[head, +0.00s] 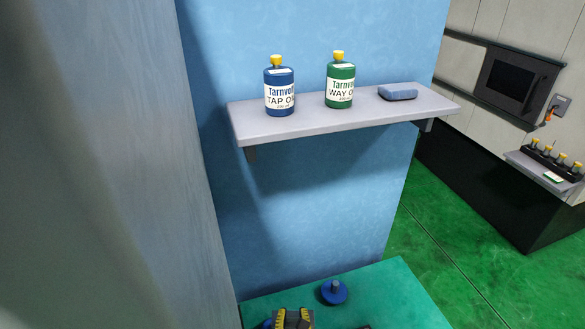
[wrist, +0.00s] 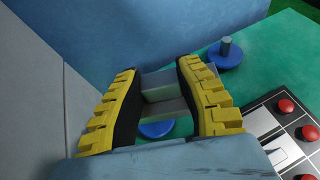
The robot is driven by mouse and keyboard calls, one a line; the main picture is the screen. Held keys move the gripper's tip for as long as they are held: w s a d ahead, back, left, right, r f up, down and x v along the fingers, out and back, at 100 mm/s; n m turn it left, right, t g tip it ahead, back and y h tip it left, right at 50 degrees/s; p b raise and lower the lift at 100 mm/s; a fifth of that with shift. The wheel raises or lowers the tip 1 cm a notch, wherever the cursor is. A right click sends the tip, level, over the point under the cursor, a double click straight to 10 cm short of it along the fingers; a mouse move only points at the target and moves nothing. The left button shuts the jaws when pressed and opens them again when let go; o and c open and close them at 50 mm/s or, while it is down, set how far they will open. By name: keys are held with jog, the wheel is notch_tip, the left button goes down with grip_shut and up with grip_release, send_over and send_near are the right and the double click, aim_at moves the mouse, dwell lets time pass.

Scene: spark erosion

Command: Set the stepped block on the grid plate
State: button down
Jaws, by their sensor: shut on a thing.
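My gripper (wrist: 157,72) has yellow toothed fingers with dark pads, shut on a grey stepped block (wrist: 165,92) in the wrist view. The block shows level changes between the fingers; its lower part is partly hidden. In the head view my gripper (head: 292,318) is cut off at the bottom edge, over the green table top (head: 385,285). A plate with pale fields, dark lines and red round knobs (wrist: 285,135) lies at the right of the wrist view, apart from the block. I cannot tell whether it is the grid plate.
A blue disc with a grey post (head: 334,292) stands behind my gripper. Another blue disc (wrist: 157,129) shows beneath the block. A shelf (head: 345,112) on the blue wall holds a blue bottle (head: 279,90), a green bottle (head: 340,84) and a blue-grey pad (head: 398,91).

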jog(key=s+r+p, duration=0.6)
jog(key=r+p, duration=0.2)
notch_tip(320, 180, up, 6)
send_over(293, 317)
jog(key=shift+s+r, duration=0.1)
